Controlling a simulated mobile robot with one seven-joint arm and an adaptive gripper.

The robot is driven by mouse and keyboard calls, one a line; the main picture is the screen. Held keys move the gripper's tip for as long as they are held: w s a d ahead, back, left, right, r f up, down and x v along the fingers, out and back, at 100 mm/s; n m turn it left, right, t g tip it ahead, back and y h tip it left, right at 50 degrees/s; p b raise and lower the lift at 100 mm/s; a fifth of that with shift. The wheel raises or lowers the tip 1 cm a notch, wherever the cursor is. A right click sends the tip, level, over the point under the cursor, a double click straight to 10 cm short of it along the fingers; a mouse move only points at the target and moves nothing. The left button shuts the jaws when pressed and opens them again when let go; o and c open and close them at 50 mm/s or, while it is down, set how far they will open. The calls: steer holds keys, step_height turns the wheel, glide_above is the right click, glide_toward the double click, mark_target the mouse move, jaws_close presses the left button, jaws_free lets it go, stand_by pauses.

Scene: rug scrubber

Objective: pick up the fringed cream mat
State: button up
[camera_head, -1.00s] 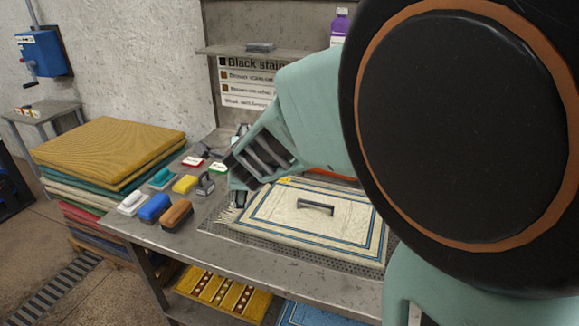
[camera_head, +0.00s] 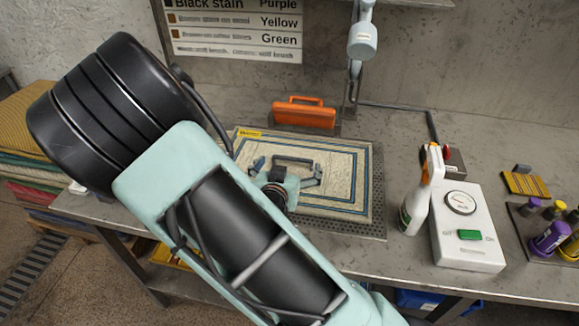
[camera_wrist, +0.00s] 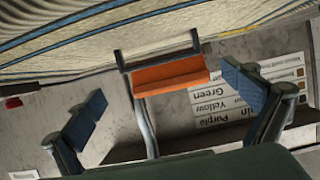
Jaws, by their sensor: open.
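The cream mat (camera_head: 341,181) with blue border lines lies flat on a perforated plate on the metal bench. A dark grey handle (camera_head: 294,158) stands up from its middle. My arm hides the mat's left part and its fringe in the head view. My gripper (camera_head: 287,174) is over the mat by the handle, fingers spread and empty. In the wrist view the mat (camera_wrist: 60,45) fills the top, with the handle (camera_wrist: 158,55) between the two open fingers (camera_wrist: 165,103) in the picture. Contact between fingers and handle cannot be told.
An orange object (camera_head: 303,113) stands just behind the mat. To the right are a spray bottle (camera_head: 416,200), a white box with a dial and green switch (camera_head: 466,240), and several capped bottles (camera_head: 548,237). A stain chart (camera_head: 235,28) hangs behind. Stacked rugs (camera_head: 30,130) stand left.

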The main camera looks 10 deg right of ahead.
mark_target(292, 160)
steer(key=shift+f+x, duration=0.2)
steer(key=shift+x, duration=1.3)
steer(key=shift+f+x, duration=0.25)
steer(key=shift+x, duration=1.3)
steer(key=shift+s+a, duration=0.1)
steer(key=shift+a, duration=0.05)
steer(key=c, duration=1.5)
